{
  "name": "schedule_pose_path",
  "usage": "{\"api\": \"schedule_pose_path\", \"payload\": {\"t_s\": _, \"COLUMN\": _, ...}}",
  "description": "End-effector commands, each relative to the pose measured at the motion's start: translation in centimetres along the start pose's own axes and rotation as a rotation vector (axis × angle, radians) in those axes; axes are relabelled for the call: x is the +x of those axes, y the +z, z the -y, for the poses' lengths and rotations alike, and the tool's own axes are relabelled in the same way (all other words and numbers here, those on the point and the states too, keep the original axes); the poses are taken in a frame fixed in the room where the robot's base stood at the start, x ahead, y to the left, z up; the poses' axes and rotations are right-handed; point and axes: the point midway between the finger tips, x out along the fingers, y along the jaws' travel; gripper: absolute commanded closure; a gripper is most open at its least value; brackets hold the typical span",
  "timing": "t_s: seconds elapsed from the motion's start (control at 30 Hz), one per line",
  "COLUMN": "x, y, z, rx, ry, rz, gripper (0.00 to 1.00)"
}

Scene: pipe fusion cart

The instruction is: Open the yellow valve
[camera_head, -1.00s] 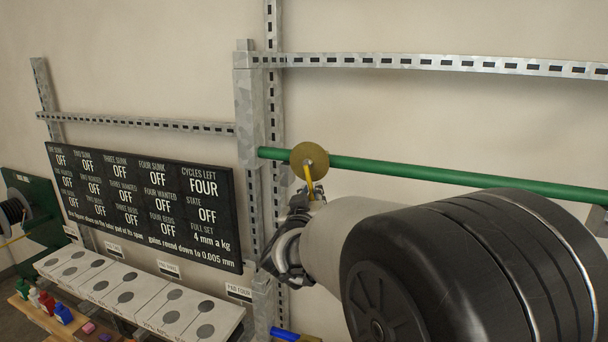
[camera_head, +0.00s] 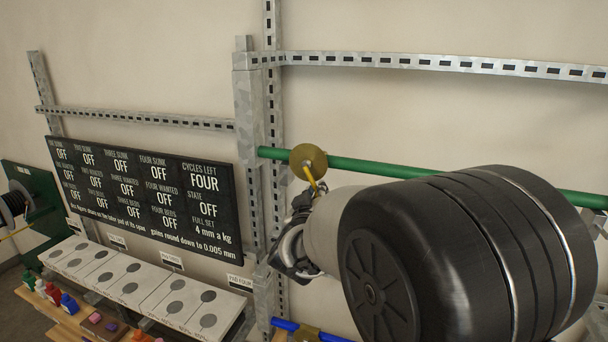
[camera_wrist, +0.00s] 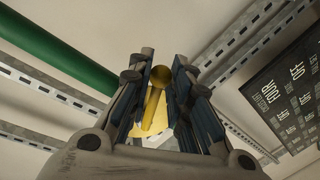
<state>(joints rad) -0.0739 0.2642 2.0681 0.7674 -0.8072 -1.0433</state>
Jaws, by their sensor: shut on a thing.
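The yellow valve has a round brass-coloured body (camera_head: 308,160) on a green pipe (camera_head: 365,166) along the wall. Its yellow lever (camera_head: 311,180) hangs down from the body, slanting a little to the right. My gripper (camera_head: 312,188) is at the lever's lower part, just below the round body. In the wrist view the lever (camera_wrist: 152,105) stands between the two fingers of my gripper (camera_wrist: 160,90), and its rounded end shows near the fingertips. The gripper is shut on the lever. My arm hides part of the pipe and whatever is behind it.
A black status board (camera_head: 150,195) hangs to the left of a slotted metal upright (camera_head: 273,120). A pale shelf with grey discs (camera_head: 140,285) stands below it. Small coloured objects (camera_head: 62,300) lie at lower left.

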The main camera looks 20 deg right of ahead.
Motion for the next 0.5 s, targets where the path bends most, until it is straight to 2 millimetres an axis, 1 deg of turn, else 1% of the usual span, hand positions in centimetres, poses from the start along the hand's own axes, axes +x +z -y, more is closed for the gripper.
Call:
{"api": "schedule_pose_path", "payload": {"t_s": 0.03, "x": -0.05, "y": -0.44, "z": -0.41, "rx": -0.019, "ry": 0.003, "rz": -0.001, "gripper": 0.99}}
{"api": "schedule_pose_path", "payload": {"t_s": 0.37, "x": -0.06, "y": -0.27, "z": -0.47, "rx": -0.044, "ry": 0.004, "rz": 0.002, "gripper": 0.99}}
{"api": "schedule_pose_path", "payload": {"t_s": 0.5, "x": -0.18, "y": -0.42, "z": -1.15, "rx": -0.12, "ry": 0.006, "rz": 0.017, "gripper": 0.99}}
